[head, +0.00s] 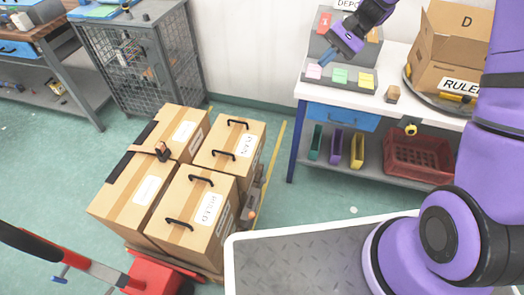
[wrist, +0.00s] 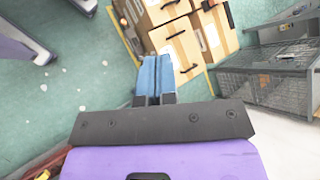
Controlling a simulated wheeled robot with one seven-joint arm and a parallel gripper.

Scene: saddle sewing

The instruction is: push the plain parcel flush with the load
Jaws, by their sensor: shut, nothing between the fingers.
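The load of cardboard boxes stands on a low wooden pallet (head: 215,272) on the floor. Two boxes with black edge strips, a rear one (head: 190,119) and a front one (head: 125,203), form its left side. A rear right box (head: 248,137) and a front right box (head: 190,233) carry black handles. All show white labels, so I cannot tell which is the plain parcel. The boxes also show in the wrist view (wrist: 180,50). My gripper (head: 326,57) is shut and empty, above the bench, apart from the load; its blue fingers show in the wrist view (wrist: 154,75).
A wire cage (head: 150,65) stands behind the load. A red pallet jack (head: 160,275) is at its front. The white bench (head: 365,97) at right holds colored blocks, a small brown block (head: 392,93) and an open carton (head: 450,45). Floor left of the load is clear.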

